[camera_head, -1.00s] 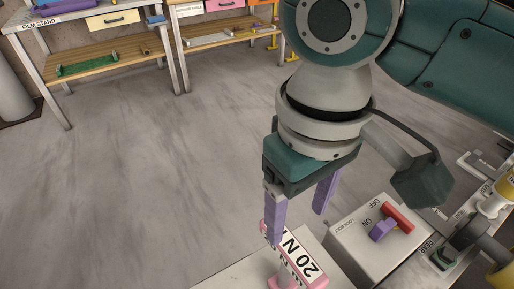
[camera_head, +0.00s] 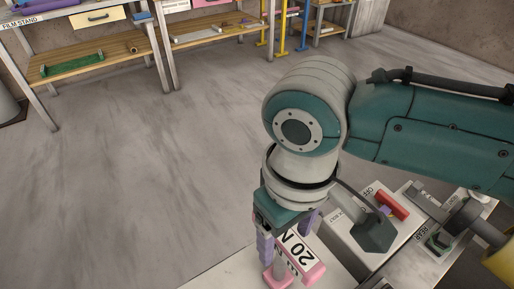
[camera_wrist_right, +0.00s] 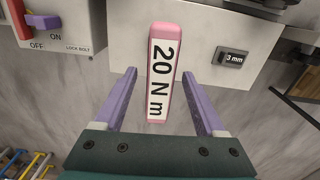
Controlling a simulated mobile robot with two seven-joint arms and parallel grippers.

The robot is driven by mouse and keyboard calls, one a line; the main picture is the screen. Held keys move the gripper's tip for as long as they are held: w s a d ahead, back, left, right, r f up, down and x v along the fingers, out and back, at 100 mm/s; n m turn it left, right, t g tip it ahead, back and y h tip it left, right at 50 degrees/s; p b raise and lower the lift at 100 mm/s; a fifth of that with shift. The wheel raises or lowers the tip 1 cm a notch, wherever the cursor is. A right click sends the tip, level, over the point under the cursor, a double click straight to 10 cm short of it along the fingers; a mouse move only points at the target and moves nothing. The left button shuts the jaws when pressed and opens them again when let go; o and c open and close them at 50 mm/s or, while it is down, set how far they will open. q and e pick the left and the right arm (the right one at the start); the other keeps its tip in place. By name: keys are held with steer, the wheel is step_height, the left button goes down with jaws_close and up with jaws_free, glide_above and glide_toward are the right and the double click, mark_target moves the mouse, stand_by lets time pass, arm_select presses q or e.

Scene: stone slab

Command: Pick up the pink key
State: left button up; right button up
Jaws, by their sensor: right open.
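The pink key (camera_head: 313,272) is a pink block with a white face lettered 20 N m. It stands up from a pale slab (camera_head: 222,275) at the bottom of the head view. In the right wrist view the key (camera_wrist_right: 163,60) lies between the fingers, with a gap on both sides. My right gripper (camera_head: 289,238) has purple fingers, is open and reaches down around the key from above. It also shows in the wrist view (camera_wrist_right: 160,76). The key's lower part is partly hidden in the head view. My left gripper is not in view.
Right of the key stands a grey lock bolt box (camera_head: 350,238) with a red lever (camera_head: 391,205). A small dark 3 mm block (camera_wrist_right: 233,58) sits on the slab in the wrist view. Benches with shelves (camera_head: 100,68) stand at the back left, beyond open floor.

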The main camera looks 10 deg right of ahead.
steer(key=shift+f, duration=0.25)
stand_by(0.3)
jaws_close()
stand_by(0.5)
stand_by(0.9)
